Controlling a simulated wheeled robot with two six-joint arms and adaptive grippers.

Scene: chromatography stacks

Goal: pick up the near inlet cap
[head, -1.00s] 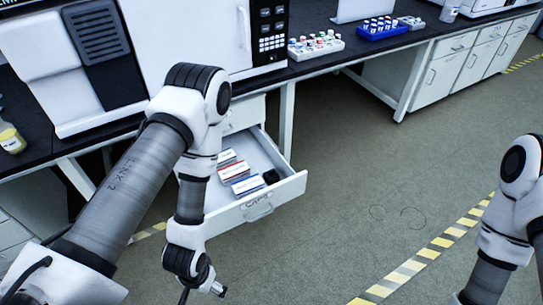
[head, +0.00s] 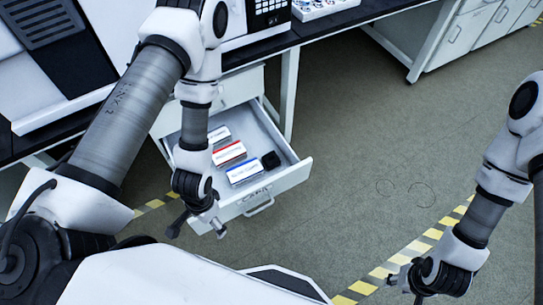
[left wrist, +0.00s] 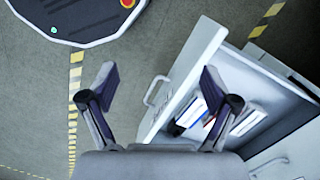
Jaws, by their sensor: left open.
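I cannot make out an inlet cap for certain in either view. An open drawer (head: 291,180) under the bench holds several white boxes with coloured labels and a small black object (head: 270,160) in its front right corner. My left gripper (head: 197,229) points down just in front of the drawer's left front side; its fingers are spread and empty.
The bench (head: 340,18) with a large white instrument stands behind the drawer. A white rack (head: 318,6) of vials is at the top edge. Yellow striped tape (head: 385,270) crosses the floor. Open floor lies right of the drawer.

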